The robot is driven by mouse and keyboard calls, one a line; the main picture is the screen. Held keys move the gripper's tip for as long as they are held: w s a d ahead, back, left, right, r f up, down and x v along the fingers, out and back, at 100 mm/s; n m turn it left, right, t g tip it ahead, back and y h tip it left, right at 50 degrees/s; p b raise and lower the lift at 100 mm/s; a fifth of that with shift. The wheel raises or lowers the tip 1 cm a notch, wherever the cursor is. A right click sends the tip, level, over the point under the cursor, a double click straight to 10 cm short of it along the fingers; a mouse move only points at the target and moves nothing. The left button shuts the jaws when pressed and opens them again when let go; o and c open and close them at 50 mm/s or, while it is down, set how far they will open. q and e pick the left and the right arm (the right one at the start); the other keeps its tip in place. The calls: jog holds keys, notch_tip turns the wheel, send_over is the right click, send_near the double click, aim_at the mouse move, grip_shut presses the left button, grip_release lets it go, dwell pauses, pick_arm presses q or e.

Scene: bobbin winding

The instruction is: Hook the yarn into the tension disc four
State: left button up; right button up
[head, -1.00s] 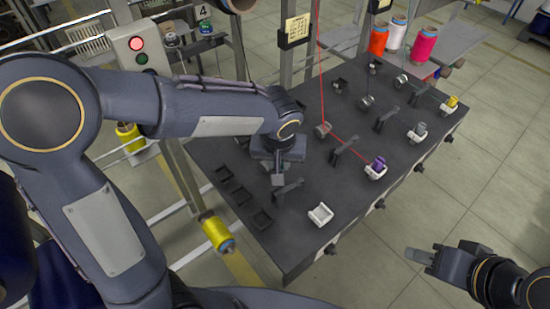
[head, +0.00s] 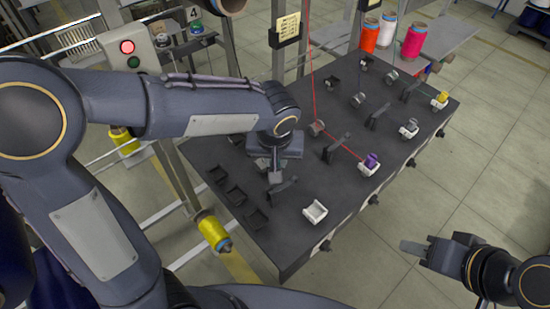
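My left gripper (head: 272,173) points down over the dark winding table (head: 240,228), at the near left row of fittings. Its arm and wrist hide the station behind it, and I cannot make out a tension disc or yarn at its fingers. A black guide arm (head: 283,187) stands just beside its fingertips. An empty white holder (head: 315,211) sits closer to the table's front edge. A red yarn (head: 314,92) runs down to a grey disc (head: 317,128) and on to a purple bobbin (head: 370,162). My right gripper (head: 413,247) is off the table at lower right, apart from everything.
Several empty black holders (head: 229,190) line the table's left side. A yellow spool (head: 214,231) hangs by the left frame. A control box (head: 128,48) with a lit red lamp stands at upper left. Large thread cones (head: 414,41) stand at the back right. The floor at right is clear.

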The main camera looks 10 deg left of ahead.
pick_arm(q)
jog(key=shift+d+p+v, duration=0.1)
jog(key=shift+p+v, duration=0.35)
jog(key=shift+v, duration=0.3)
jog(key=shift+d+p+v, duration=0.15)
jog(key=shift+p+v, duration=0.25)
jog(key=shift+v, duration=0.35)
